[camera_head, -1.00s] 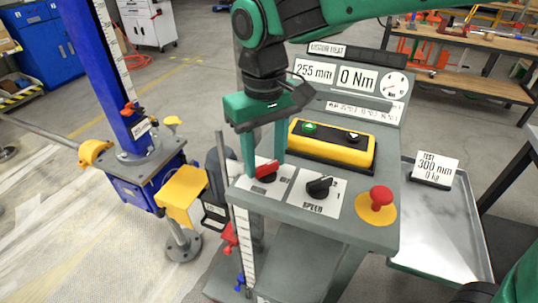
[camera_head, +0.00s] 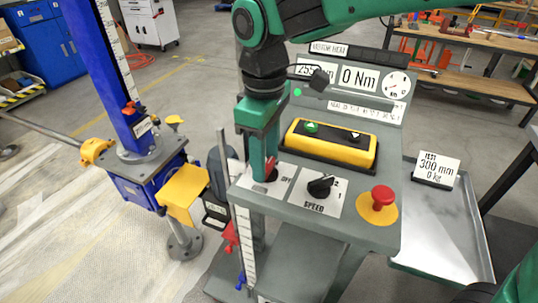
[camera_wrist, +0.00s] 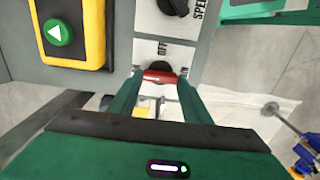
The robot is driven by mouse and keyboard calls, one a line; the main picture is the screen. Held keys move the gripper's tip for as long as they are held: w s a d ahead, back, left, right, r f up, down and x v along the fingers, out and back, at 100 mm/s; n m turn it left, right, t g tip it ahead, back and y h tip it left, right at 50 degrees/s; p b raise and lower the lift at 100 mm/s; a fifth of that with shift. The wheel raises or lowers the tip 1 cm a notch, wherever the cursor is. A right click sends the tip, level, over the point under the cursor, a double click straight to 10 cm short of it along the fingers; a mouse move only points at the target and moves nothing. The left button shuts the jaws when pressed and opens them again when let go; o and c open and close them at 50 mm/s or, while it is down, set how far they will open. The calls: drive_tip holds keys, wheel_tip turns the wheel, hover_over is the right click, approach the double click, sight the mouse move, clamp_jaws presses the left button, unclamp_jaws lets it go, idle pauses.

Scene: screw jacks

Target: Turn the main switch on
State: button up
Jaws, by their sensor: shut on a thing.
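The main switch (camera_wrist: 160,76) is a red-handled rotary knob on a white plate marked OFF, at the panel's left front. In the wrist view my gripper (camera_wrist: 158,86) has one finger on each side of the red handle, shut on it. In the head view my gripper (camera_head: 268,174) reaches down onto the switch and hides most of it; only a little red (camera_head: 271,168) shows. A small green light (camera_head: 297,91) is lit on the upright display panel.
Right of the switch are the black speed knob (camera_head: 320,186) and a red mushroom button (camera_head: 381,197). Behind is a yellow button box (camera_head: 331,145). A blue screw jack (camera_head: 143,170) stands left. A metal tray (camera_head: 443,235) lies right.

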drive_tip(key=shift+s+f, duration=0.1)
drive_tip(key=shift+s, duration=0.05)
drive_tip(key=o, duration=1)
drive_tip(key=shift+o, duration=0.2)
drive_tip(key=shift+r, duration=0.3)
wheel_tip(320, 180, up, 10)
drive_tip(key=shift+r, duration=0.1)
